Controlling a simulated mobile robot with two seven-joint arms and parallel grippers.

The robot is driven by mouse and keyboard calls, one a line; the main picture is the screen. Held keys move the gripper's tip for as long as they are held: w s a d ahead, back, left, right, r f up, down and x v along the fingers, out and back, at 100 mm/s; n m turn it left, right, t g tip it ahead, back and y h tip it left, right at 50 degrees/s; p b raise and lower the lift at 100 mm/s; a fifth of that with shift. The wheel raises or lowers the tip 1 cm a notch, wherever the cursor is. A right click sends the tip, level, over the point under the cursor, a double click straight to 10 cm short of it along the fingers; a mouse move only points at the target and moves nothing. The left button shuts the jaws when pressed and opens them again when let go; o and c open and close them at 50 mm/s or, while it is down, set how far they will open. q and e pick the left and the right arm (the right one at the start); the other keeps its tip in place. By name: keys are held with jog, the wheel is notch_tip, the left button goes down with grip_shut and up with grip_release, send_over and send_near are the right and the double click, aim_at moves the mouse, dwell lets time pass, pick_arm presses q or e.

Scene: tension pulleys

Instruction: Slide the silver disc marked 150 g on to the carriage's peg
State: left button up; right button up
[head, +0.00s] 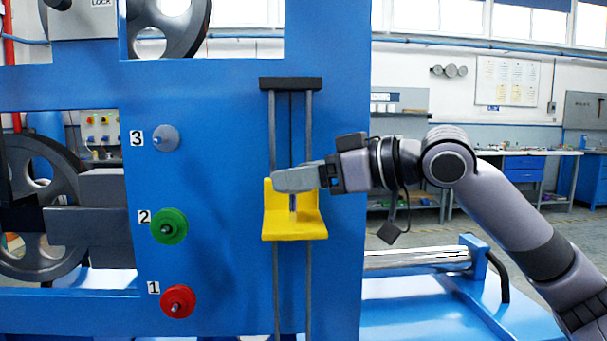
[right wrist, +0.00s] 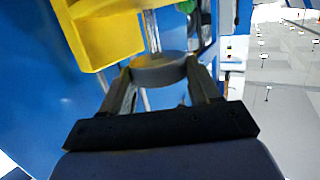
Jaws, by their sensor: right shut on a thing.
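The yellow carriage (head: 295,229) sits on two vertical rods on the blue panel, its upright metal peg (head: 293,203) partly hidden by my right gripper (head: 280,180). In the right wrist view, my right gripper (right wrist: 158,82) is shut on a silver disc (right wrist: 158,69), gripped by its rim. The peg (right wrist: 151,30) lines up with the disc's middle there and meets its face; I cannot tell whether it passes into the disc. The carriage (right wrist: 108,35) is close beside it. The disc's 150 g mark is not readable. My left gripper is not in view.
On the panel (head: 220,120), a red disc (head: 178,301) is at peg 1 and a green disc (head: 169,226) at peg 2. A thin grey round piece (head: 166,138) is at peg 3. A dark bar (head: 291,84) caps the rods above the carriage.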

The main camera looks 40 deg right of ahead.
aim_at(296, 214)
jog(key=shift+f, duration=0.1)
jog(key=shift+f+b, duration=1.15)
jog(key=shift+f, duration=0.2)
jog(key=shift+f, duration=0.15)
dwell(0.4)
jog(key=shift+f+b, duration=0.65)
jog(key=shift+f, duration=0.3)
jog(key=shift+a+f, duration=0.15)
jog(key=shift+f, duration=0.1)
jog(key=o, duration=1.3)
jog(key=shift+s, duration=0.1)
